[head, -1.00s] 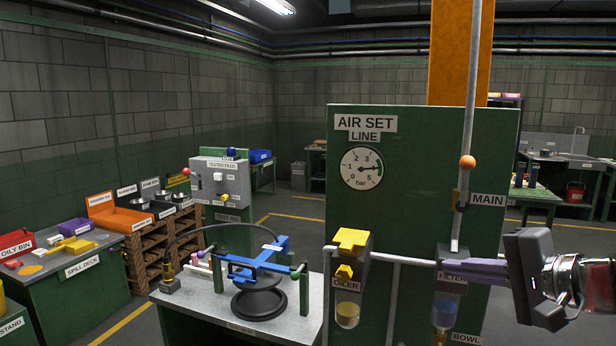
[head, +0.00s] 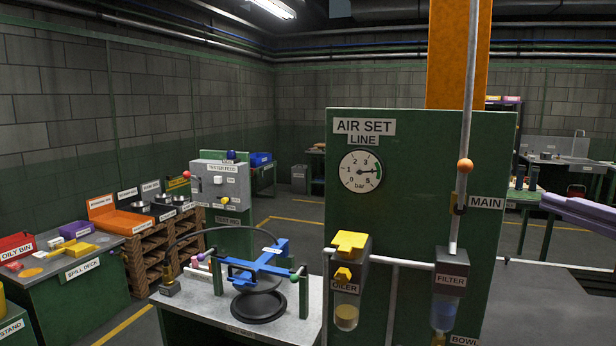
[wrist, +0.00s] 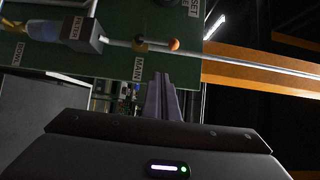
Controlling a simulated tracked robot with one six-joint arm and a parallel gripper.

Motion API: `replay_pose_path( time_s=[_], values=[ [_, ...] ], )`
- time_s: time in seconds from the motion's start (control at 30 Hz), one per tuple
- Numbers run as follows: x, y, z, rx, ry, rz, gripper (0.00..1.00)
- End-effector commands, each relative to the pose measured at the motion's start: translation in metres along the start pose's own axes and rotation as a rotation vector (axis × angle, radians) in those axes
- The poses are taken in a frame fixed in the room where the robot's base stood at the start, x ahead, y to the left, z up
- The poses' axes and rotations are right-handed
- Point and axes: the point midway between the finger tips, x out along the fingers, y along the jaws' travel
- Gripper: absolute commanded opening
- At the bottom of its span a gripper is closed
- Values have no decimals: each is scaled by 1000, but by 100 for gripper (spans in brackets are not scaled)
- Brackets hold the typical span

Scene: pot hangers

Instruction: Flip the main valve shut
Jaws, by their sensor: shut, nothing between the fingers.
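The main valve (head: 459,204) sits on the vertical pipe beside the MAIN label, on the green air set panel. Its orange ball knob (head: 465,166) is above the valve body, close along the pipe. The knob (wrist: 173,44) also shows in the wrist view, near the MAIN label (wrist: 138,68). My gripper (head: 548,200) enters at the right edge of the head view, to the right of the panel and apart from the valve. Its purple fingers (wrist: 160,80) are shut and empty, seen below the MAIN label in the wrist view.
The filter (head: 451,280) is below the valve, and the oiler (head: 348,285) with its yellow top is to the left. A pressure gauge (head: 361,171) is on the panel; its needle points right, near 3. An orange column (head: 459,55) rises behind the panel.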

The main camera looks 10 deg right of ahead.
Motion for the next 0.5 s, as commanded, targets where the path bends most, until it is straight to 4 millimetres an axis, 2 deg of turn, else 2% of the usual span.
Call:
replay_pose_path(
  time_s=[0.23,0.5],
  values=[
    [14,0,0,0,-2,1,0],
    [43,0,1,-1,-4,1,0]
  ],
)
